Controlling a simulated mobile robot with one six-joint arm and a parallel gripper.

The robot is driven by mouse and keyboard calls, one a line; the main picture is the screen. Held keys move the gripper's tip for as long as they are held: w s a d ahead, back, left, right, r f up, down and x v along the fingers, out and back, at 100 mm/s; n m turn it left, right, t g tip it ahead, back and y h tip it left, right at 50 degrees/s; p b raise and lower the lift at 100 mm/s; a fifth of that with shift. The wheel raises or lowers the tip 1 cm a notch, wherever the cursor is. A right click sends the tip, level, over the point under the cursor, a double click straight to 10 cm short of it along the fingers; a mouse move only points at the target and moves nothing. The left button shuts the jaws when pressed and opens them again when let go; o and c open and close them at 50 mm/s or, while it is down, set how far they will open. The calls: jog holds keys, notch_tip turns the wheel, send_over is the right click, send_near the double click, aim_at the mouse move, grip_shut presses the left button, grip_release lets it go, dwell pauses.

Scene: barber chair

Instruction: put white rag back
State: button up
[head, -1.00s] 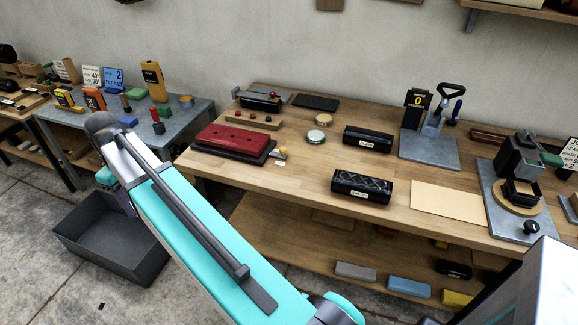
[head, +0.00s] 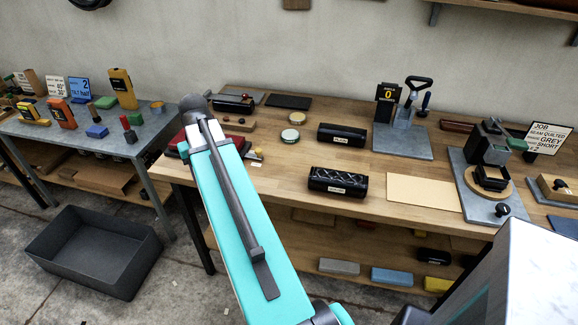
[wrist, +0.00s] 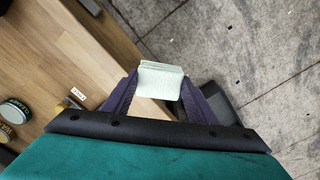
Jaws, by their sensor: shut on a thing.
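The white rag (wrist: 161,80) is a small, pale folded block. In the wrist view it sits between the two purple fingers of my gripper (wrist: 160,92), which is shut on it. It is held over the edge region of the wooden workbench (wrist: 70,45), with floor to the right. In the head view my arm hides the gripper and the rag.
On the lower shelf lie a grey block (head: 339,266), a blue one (head: 392,276) and a yellow one (head: 437,284). Black cases (head: 338,181) and a tan sheet (head: 424,191) are on the bench. A dark bin (head: 95,250) stands on the floor at left.

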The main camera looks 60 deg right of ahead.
jog(key=s+d+m, duration=0.3)
jog(key=s+d, duration=0.1)
jog(key=s, duration=0.2)
jog(key=s+d+m, duration=0.3)
jog(key=s+d, duration=0.2)
jog(key=s, duration=0.2)
jog(key=s+d+f+m, duration=0.1)
jog(key=s+d+m, duration=0.1)
jog(key=s+d, duration=0.2)
jog(key=shift+s+d+f+m, duration=0.1)
jog(key=shift+s+d+m, duration=0.1)
jog(key=shift+s, duration=0.45)
jog(key=shift+s+d+m, duration=0.2)
jog(key=shift+s, duration=0.4)
jog(key=shift+w+d, duration=0.4)
jog(key=shift+d, duration=0.25)
jog(key=w+d+p, duration=0.1)
jog(key=w+d, duration=0.1)
jog(key=d, duration=0.2)
jog(key=w+d+f+p, duration=0.1)
jog(key=w+d+p, duration=0.1)
jog(key=w+d, duration=0.1)
jog(key=w+d+p, duration=0.1)
jog(key=w+d, duration=0.1)
jog(key=d, duration=0.3)
jog(key=shift+w+d+f+p, duration=0.2)
jog(key=shift+w+p, duration=0.05)
jog(key=shift+p, duration=0.05)
jog(key=shift+f, duration=0.2)
